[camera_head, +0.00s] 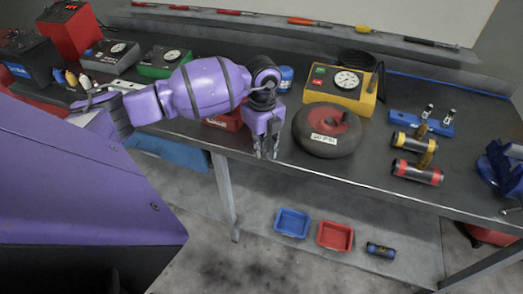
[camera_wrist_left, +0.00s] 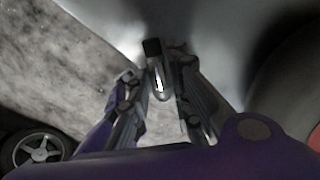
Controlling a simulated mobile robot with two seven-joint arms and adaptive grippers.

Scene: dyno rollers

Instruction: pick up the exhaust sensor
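My left gripper (camera_head: 267,152) is above the front edge of the workbench, left of the round tire. In the left wrist view my left gripper (camera_wrist_left: 155,75) has its fingers close around a small silver piece with a black end, which looks like the exhaust sensor (camera_wrist_left: 160,80). In the head view this piece cannot be made out between the fingers. Two similar silver sensors (camera_head: 427,111) stand in a blue holder (camera_head: 405,117) at the right of the bench; the holder's left part looks empty. My right gripper is not in view.
A dark tire (camera_head: 303,134) with a red hub and label lies right of my left gripper. A yellow gauge box (camera_head: 332,98) stands behind it. Striped cylinders (camera_head: 416,172) lie at the right. Blue (camera_head: 292,222) and red (camera_head: 335,236) bins sit on the lower shelf.

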